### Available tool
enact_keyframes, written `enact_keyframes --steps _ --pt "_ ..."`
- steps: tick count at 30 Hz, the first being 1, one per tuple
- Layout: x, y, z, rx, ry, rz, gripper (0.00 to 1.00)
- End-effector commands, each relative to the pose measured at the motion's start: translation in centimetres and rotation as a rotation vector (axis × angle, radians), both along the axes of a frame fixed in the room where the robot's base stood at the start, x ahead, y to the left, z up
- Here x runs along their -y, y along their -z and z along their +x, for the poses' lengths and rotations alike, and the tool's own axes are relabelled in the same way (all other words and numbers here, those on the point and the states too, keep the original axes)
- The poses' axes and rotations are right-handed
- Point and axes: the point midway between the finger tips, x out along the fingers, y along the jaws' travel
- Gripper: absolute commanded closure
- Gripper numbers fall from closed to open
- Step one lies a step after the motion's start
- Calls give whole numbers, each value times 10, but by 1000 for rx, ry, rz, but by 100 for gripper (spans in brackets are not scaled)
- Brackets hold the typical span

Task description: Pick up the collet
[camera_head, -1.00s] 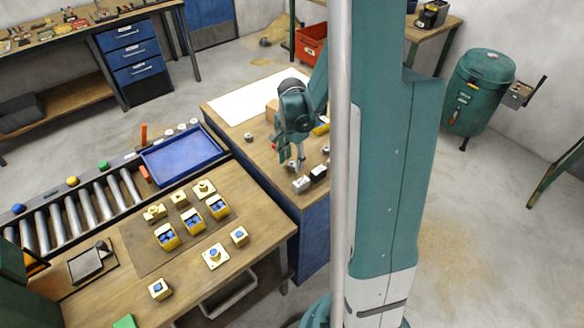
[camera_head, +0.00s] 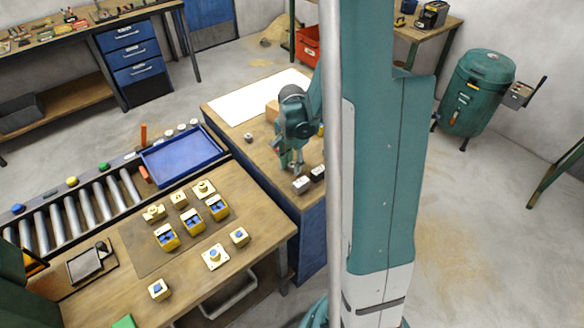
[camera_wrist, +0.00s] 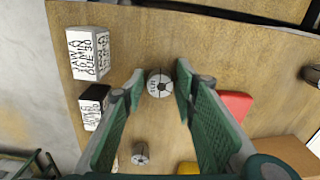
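A small round grey metal collet (camera_wrist: 159,84) with dark slots and lettering on its top stands on the wooden bench in the wrist view. My gripper (camera_wrist: 159,76) is open, with one green-padded finger on each side of it. Small gaps seem to show between the collet and the fingertips; contact is hard to judge. In the head view my gripper (camera_head: 291,170) is low over the bench and hides the collet. A second similar round part (camera_wrist: 140,153) stands nearer the wrist, and another (camera_wrist: 312,75) is at the right edge.
A white lettered block (camera_wrist: 88,53) and a black lettered block (camera_wrist: 93,105) stand left of my fingers. A red object (camera_wrist: 236,104) lies close to the right finger. A yellow object (camera_wrist: 188,168) and a brown block (camera_wrist: 278,152) are nearer the wrist.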

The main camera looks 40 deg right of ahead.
Motion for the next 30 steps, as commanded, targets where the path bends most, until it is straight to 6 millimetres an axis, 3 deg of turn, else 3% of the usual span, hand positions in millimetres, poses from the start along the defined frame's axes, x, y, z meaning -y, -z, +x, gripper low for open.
enact_keyframes --steps 1,5,20,30 --pt "0 0 0 0 0 0 79" --pt "0 0 0 0 0 0 94" --pt "0 -7 0 0 0 0 94" --pt "0 -39 -1 0 0 0 94"
